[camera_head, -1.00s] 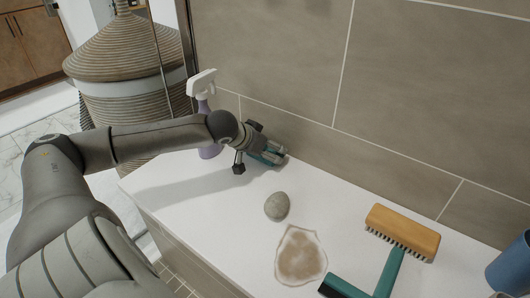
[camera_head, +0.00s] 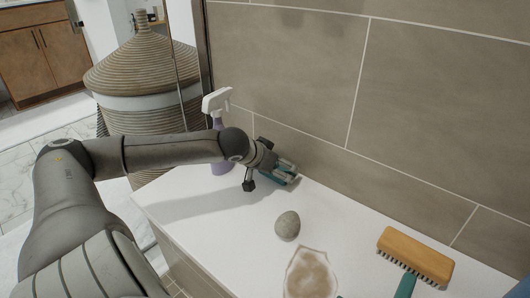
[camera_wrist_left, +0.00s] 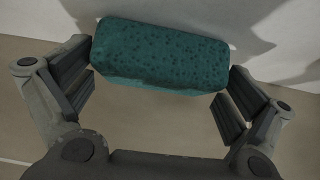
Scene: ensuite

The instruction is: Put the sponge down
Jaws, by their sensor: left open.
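The teal sponge (camera_wrist_left: 160,56) lies on the white ledge (camera_head: 228,238), close to the tiled wall. In the head view only a little of the sponge (camera_head: 287,168) shows past my gripper. My left gripper (camera_head: 272,182) is at the sponge, low over the ledge.
A purple spray bottle (camera_head: 219,150) with a white head stands behind my left arm. A grey stone (camera_head: 288,225), a brown stain (camera_head: 311,277) and a wooden brush (camera_head: 415,255) with a teal handle are on the ledge to the right. A wicker basket (camera_head: 140,75) stands behind.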

